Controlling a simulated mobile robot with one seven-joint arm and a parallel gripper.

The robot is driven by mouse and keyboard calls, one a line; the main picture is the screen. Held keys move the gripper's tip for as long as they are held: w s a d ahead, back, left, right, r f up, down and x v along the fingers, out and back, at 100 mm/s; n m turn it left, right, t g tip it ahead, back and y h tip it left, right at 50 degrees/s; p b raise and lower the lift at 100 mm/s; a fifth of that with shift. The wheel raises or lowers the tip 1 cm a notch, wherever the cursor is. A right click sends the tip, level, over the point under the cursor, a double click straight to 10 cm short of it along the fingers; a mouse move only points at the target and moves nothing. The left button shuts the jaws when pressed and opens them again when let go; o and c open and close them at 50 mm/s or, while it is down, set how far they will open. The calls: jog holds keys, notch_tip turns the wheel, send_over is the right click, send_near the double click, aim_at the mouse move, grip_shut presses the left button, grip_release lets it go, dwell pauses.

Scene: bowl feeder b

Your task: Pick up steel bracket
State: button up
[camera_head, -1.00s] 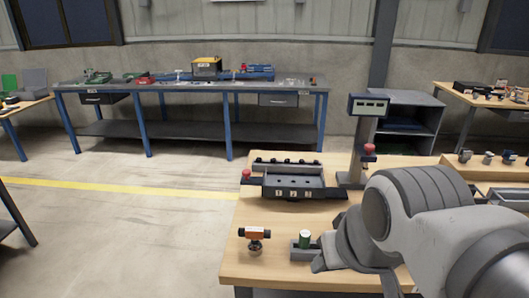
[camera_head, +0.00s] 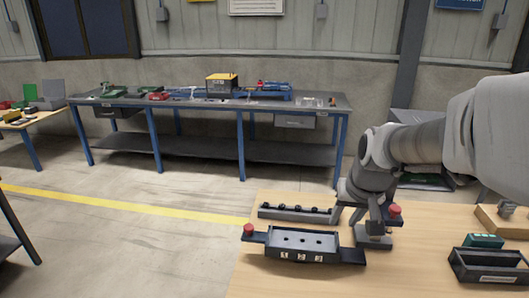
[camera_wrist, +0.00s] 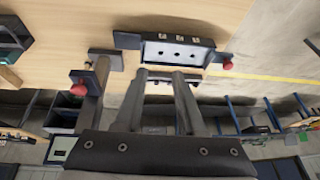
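I cannot pick out the steel bracket with certainty in either view. My gripper (camera_head: 365,212) is above the table at the right end of a grey rail (camera_head: 295,213) with several dark knobs. In the wrist view, my gripper (camera_wrist: 160,76) has its two fingers apart, with the rail near the fingertips and no held part visible between them. A dark fixture (camera_head: 318,256) numbered 1, 2 and 3 lies in front of the rail, and it also shows in the wrist view (camera_wrist: 200,54). My arm hides part of the table's back right.
A stand (camera_head: 374,240) with a red button (camera_head: 395,209) is close to my gripper. A dark bin (camera_head: 478,268) and a green part (camera_head: 484,241) lie at the right. Bare wood (camera_head: 400,275) lies between. A blue-legged bench (camera_head: 210,112) stands at the back.

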jog(key=w+d+f+p, duration=0.1)
jog(key=w+d+f, duration=0.15)
jog(key=w, duration=0.25)
send_near(330, 243)
jog(key=shift+w+d+r+h, duration=0.15)
jog(key=shift+w+d+h, duration=0.15)
jog(key=shift+d+h, duration=0.15)
jog(key=shift+x, duration=3.15)
grip_shut()
jog(key=shift+r, duration=0.1)
